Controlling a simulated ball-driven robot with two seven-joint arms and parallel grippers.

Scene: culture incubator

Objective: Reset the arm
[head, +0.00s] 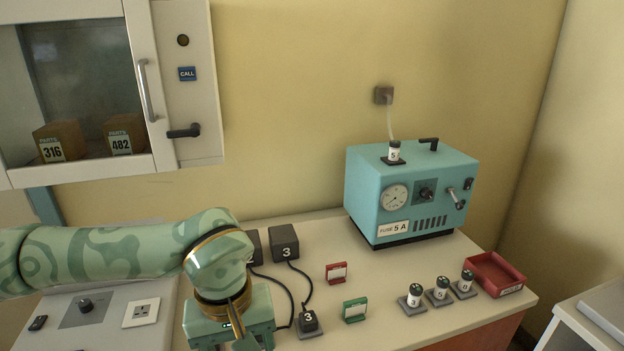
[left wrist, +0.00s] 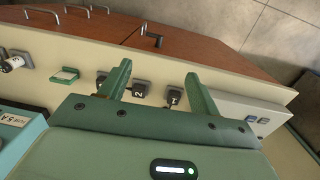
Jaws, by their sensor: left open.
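My left gripper (left wrist: 156,77) is open, with its two green fingers apart and nothing between them in the left wrist view. In the head view, my left arm comes in from the left and its hand (head: 230,318) hangs over the front of the bench, with the fingertips out of sight. Beyond the fingers in the wrist view are small dark plugs, one marked 2 (left wrist: 139,89) and one marked 1 (left wrist: 174,97). A plug marked 3 (head: 308,322) lies just right of the hand in the head view. My right gripper is not in view.
Several fuses, a red tray (head: 497,273), a red card holder (head: 336,272) and a green one (head: 355,309) are on the bench. A wall cabinet (head: 185,80) hangs upper left.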

